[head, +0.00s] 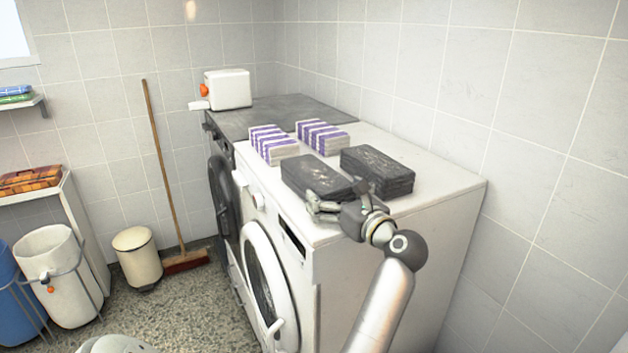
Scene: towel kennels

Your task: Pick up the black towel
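Two folded black towels lie side by side on the white washing machine (400,212). The left black towel (310,176) is nearest my gripper, and the right black towel (378,168) is just beyond it to the right. Part of that towel's near end is hidden by the gripper. I cannot tell whether the fingers touch it.
Two purple-and-white striped towels (272,147) (322,137) lie behind the black ones. A white box-like appliance (228,89) stands on the dark machine top (285,113) farther back. A tiled wall (540,130) bounds the right side. A broom (160,165) and bins stand left.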

